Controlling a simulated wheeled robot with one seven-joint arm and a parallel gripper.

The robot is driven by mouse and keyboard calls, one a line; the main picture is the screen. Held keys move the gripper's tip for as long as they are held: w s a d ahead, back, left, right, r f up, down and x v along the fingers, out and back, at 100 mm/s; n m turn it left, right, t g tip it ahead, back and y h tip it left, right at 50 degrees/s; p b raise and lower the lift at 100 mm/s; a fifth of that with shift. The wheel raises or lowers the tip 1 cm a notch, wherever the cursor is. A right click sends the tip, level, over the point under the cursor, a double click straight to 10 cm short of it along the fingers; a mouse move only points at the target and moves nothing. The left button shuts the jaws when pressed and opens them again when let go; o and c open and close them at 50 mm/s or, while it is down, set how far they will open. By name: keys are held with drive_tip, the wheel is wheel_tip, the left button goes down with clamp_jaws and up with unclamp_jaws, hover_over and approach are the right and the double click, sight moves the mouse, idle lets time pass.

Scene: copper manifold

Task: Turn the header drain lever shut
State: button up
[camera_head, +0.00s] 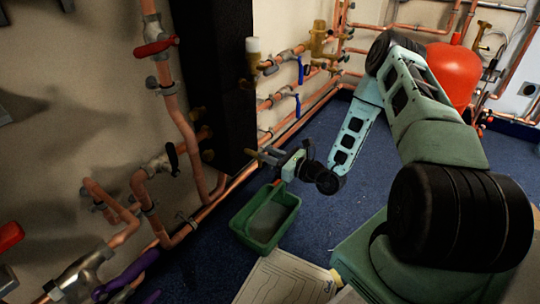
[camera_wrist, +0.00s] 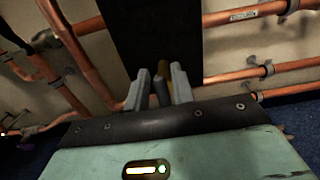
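My gripper (camera_head: 268,157) reaches left in the head view, in front of the lower part of a black column. In the wrist view its two grey fingers (camera_wrist: 161,76) stand apart. A narrow dark grey piece (camera_wrist: 158,94) and a brass-coloured piece (camera_wrist: 163,73) show between them; I cannot tell whether the fingers touch either. No label marks the header drain lever, so I cannot say which handle it is. A black lever (camera_head: 173,158) hangs on a copper pipe left of the column. A brass fitting (camera_head: 198,115) sits partly in the column's shadow.
The black column (camera_head: 222,70) stands close to my gripper. A green tray (camera_head: 238,218) lies on the blue floor below it. Copper pipes line the wall, with red (camera_head: 155,47), blue (camera_head: 299,70) and purple (camera_head: 126,274) levers. A red tank (camera_head: 453,72) stands behind my arm.

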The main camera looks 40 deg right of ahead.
clamp_jaws()
drive_tip(key=p, duration=0.1)
drive_tip(key=m+p, duration=0.1)
drive_tip(key=shift+d+r+m+p, duration=0.2)
drive_tip(key=shift+m+p, duration=0.1)
drive_tip(key=shift+p, duration=0.05)
drive_tip(key=shift+w+d+f+m+p, duration=0.1)
drive_tip(key=shift+d+f+m+p, duration=0.35)
drive_tip(key=shift+m+p, duration=1.7)
drive_tip(key=shift+w+d+f+m+p, duration=0.2)
drive_tip(key=shift+f+m+p, duration=0.55)
drive_tip(key=shift+m, duration=2.7)
drive_tip(key=shift+w+d+f+m+p, duration=0.1)
drive_tip(key=shift+d+f+m+p, duration=0.35)
drive_tip(key=shift+m+p, duration=1.75)
drive_tip(key=shift+a+f+m+b, duration=0.1)
drive_tip(key=shift+m+b, duration=0.55)
drive_tip(key=shift+m, duration=0.05)
drive_tip(key=shift+s, duration=0.1)
